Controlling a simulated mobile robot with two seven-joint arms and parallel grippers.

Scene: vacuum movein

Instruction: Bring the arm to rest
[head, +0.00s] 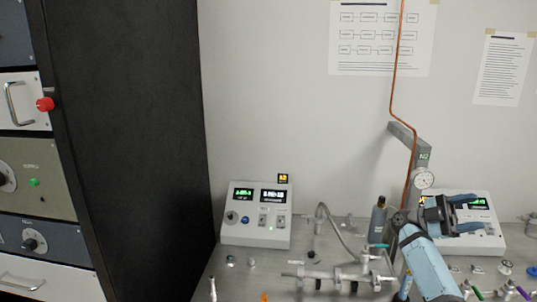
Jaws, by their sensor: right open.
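My right arm (427,262) comes up from the bottom right, light blue with dark joints. My right gripper (470,213) is at its upper end, pointing right, with its two blue fingers apart and nothing seen between them. It is in front of a white instrument box (487,238) with a green display and hides part of that box. I cannot tell how far the gripper is from the box. My left gripper is not in view.
A grey bench (230,285) carries a white controller (256,215) and metal pipework with valves (340,274). A black rack (125,140) fills the left.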

